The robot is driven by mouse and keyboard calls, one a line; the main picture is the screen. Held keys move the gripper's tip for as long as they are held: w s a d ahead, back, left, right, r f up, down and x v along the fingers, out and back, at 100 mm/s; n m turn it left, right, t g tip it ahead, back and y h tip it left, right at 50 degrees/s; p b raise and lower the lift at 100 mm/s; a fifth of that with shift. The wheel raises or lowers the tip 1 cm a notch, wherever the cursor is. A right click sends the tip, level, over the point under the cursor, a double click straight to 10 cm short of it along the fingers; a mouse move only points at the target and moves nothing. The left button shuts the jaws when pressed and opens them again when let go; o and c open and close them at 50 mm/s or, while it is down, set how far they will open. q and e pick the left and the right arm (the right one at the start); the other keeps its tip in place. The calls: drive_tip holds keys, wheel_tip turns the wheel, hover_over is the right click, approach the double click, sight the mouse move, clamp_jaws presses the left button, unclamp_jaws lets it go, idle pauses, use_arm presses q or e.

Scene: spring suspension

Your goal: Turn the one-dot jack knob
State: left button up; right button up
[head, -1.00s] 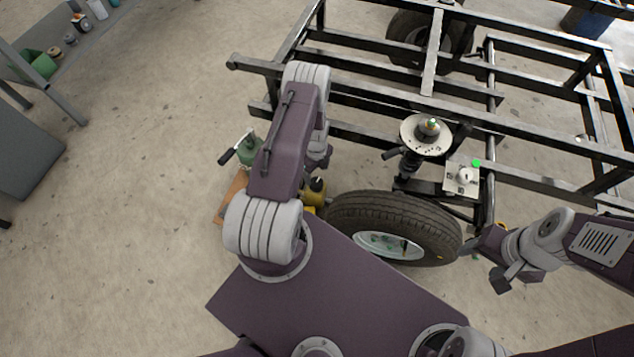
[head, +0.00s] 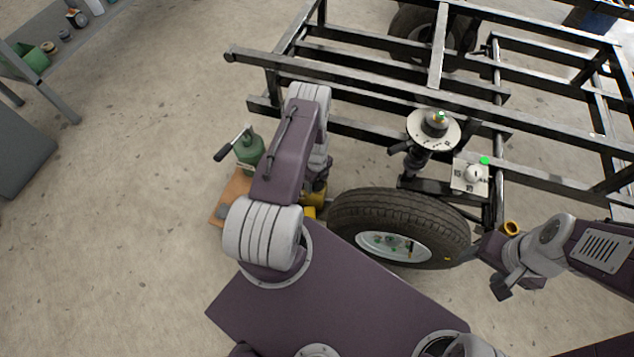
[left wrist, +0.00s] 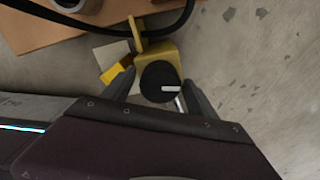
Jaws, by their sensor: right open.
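A yellow jack (left wrist: 157,58) stands below my left gripper in the left wrist view. Its round black knob (left wrist: 154,76) has a white mark and lies between the fingers of my left gripper (left wrist: 160,84). The fingers flank the knob closely; whether they touch it is unclear. In the head view my left arm mostly hides the yellow jack (head: 309,212). A green jack (head: 250,150) with a black-gripped handle stands to its left. No dot is readable on either jack. My right gripper (head: 470,255) is open beside the tire, partly hard to make out.
A wooden board (head: 233,197) lies under the jacks. A tire (head: 400,208) and the black frame (head: 400,88) stand to the right, with a round scaled plate (head: 447,133) and a square dial plate (head: 459,181). Floor at left is clear up to the shelf.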

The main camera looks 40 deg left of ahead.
use_arm(q)
drive_tip(key=c, duration=1.1)
